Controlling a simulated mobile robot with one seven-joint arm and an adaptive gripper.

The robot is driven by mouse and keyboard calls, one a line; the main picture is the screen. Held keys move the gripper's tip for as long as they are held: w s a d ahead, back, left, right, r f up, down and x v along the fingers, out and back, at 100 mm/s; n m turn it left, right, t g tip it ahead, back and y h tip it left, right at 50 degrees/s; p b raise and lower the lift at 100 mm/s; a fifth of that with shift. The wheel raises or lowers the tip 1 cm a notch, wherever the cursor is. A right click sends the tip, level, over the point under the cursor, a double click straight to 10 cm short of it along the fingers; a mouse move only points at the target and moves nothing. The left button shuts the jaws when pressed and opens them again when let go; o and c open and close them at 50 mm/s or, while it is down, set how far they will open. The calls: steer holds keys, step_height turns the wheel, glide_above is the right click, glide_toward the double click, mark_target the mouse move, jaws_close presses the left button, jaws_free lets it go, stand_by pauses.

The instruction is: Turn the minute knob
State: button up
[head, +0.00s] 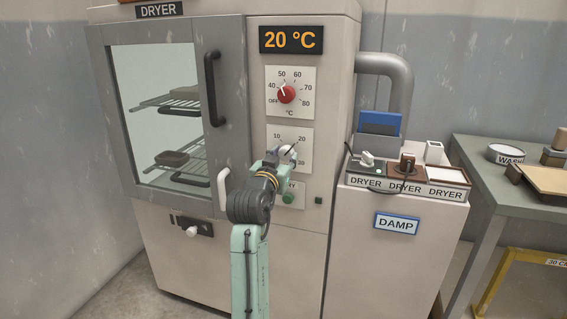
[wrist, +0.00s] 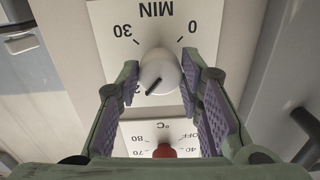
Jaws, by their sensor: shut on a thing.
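The minute knob (wrist: 158,72) is a white round knob on a pale dial plate marked MIN, upside down in the wrist view. My gripper (wrist: 160,80) has one finger on each side of it and is shut on it. The knob's black pointer line points down-left in that view, towards a number partly covered by a finger, by the 20 mark seen in the head view. In the head view my gripper (head: 284,159) is at the minute dial (head: 305,139) on the dryer front and mostly hides the knob.
The red temperature knob (head: 286,94) sits just above, pointing up-left between 40 and 50. The dryer display (head: 290,40) reads 20 °C. The glazed door (head: 158,110) is closed, its black handle (head: 213,88) left of the dials. A green button (head: 288,198) is just below.

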steer(key=shift+m, duration=0.6)
steer(key=o, duration=1.2)
steer(key=shift+c, duration=0.2)
steer(key=shift+s, duration=0.1)
steer(key=v, duration=1.2)
